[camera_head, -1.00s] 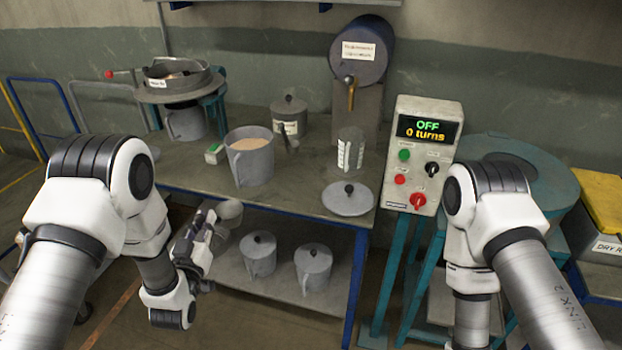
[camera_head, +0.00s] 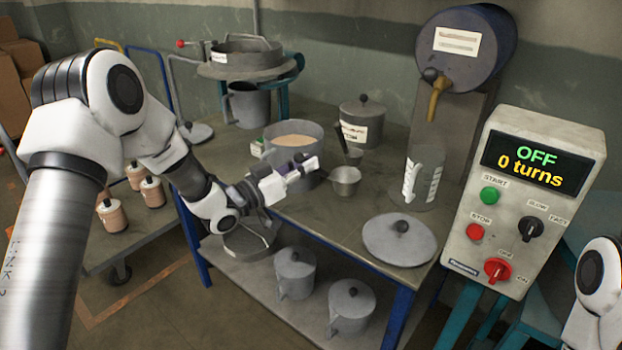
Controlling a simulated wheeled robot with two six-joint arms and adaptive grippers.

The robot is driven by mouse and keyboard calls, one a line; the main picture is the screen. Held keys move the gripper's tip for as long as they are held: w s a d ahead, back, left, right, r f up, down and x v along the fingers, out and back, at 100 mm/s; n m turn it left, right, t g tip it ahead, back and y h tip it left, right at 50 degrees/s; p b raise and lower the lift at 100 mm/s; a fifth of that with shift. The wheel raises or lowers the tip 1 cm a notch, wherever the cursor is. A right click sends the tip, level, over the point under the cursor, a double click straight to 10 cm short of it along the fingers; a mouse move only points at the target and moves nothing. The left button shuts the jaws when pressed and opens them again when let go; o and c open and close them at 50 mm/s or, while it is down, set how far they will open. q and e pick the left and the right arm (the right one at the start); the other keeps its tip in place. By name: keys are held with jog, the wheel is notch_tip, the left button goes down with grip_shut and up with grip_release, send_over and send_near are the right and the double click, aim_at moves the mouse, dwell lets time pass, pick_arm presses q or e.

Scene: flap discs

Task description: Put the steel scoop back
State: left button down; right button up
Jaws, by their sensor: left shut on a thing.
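The steel scoop (camera_head: 345,181) shows as a small round grey cup just right of my left gripper's fingertips. My left gripper (camera_head: 306,169) is shut on it and holds it over the bench, in front of the large jug; the scoop's handle is mostly hidden by the fingers. I cannot tell whether the cup touches the bench top. A lidded grey pot (camera_head: 363,121) with a white label stands behind, with a dark upright piece at its front left. My right gripper is out of view; only part of that arm shows at the right edge.
A jug of tan material (camera_head: 294,139) stands behind my left gripper. A loose lid (camera_head: 399,240) lies at the bench's front right, near a clear measuring vessel (camera_head: 424,178). A control box (camera_head: 530,200) reads OFF, 0 turns. Lidded jugs (camera_head: 350,303) stand on the lower shelf.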

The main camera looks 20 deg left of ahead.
pick_arm(q)
notch_tip(320, 180, down, 3)
jog(key=shift+s+r, duration=0.1)
jog(key=c, duration=1.1)
grip_release()
jog(key=shift+d, duration=0.1)
jog(key=shift+c, duration=0.2)
